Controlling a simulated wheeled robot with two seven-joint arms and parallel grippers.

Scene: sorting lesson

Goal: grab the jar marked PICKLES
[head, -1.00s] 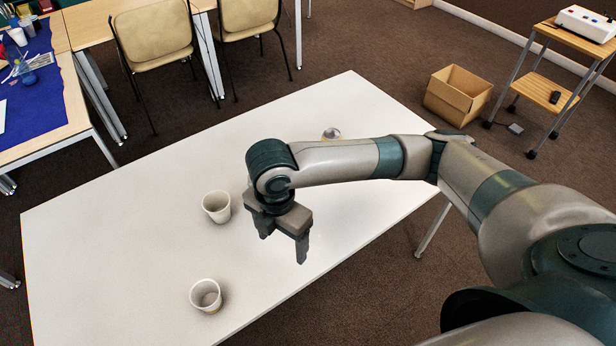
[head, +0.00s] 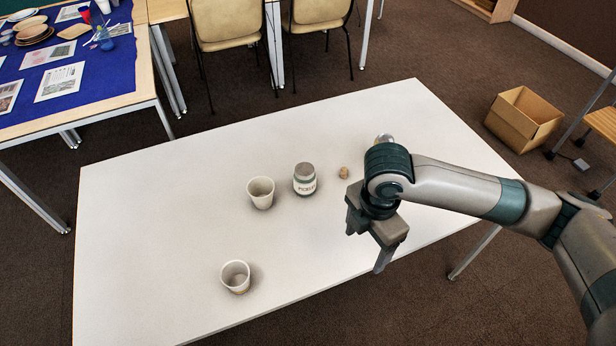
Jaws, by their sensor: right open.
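A white jar (head: 304,182) with a grey-brown lid stands upright on the white table (head: 180,250). My right gripper (head: 366,250) is open and empty, fingers pointing down, to the right of the jar and nearer the front edge. It is apart from the jar. My left gripper is not in view.
A white cup (head: 260,193) stands close left of the jar, and another cup (head: 235,277) nearer the front edge. A small cork-like piece (head: 343,173) lies right of the jar. A shiny round object (head: 384,139) is partly hidden behind my right arm. The table's left part is clear.

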